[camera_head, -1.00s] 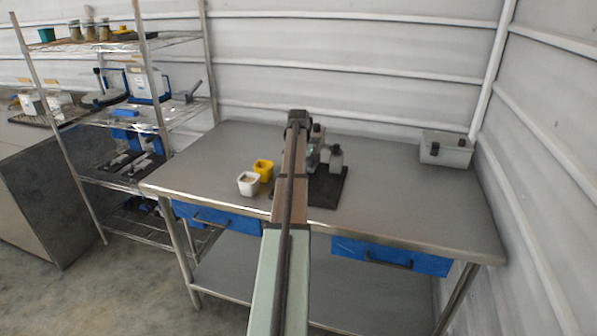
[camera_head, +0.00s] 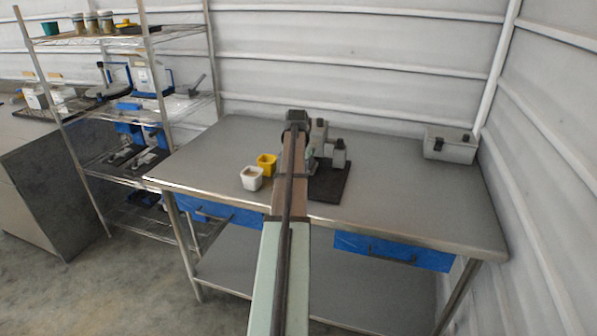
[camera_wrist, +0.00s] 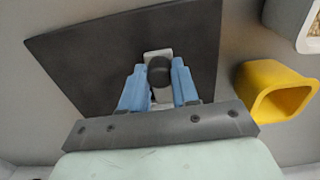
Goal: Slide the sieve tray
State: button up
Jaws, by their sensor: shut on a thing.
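In the wrist view, my gripper (camera_wrist: 158,88) has its two blue fingers closed on a round dark knob (camera_wrist: 159,71). The knob sits on a small pale grey piece, which I take to be the front of the sieve tray (camera_wrist: 156,53); most of it is hidden. A dark mat (camera_wrist: 80,50) lies beneath. In the head view, the grey hopper unit (camera_head: 338,156) stands on the mat (camera_head: 328,187), partly hidden behind my arm. The fingertips are hidden there.
A yellow cup (camera_head: 266,162) and a white cup (camera_head: 251,178) with contents stand left of the mat. A lidded grey box (camera_head: 450,145) is at the back right of the metal table (camera_head: 410,200). A wire shelf (camera_head: 180,105) stands at the left.

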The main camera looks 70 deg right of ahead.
jog(key=shift+a, duration=1.9)
jog(key=o, duration=0.7)
notch_tip(320, 180, up, 7)
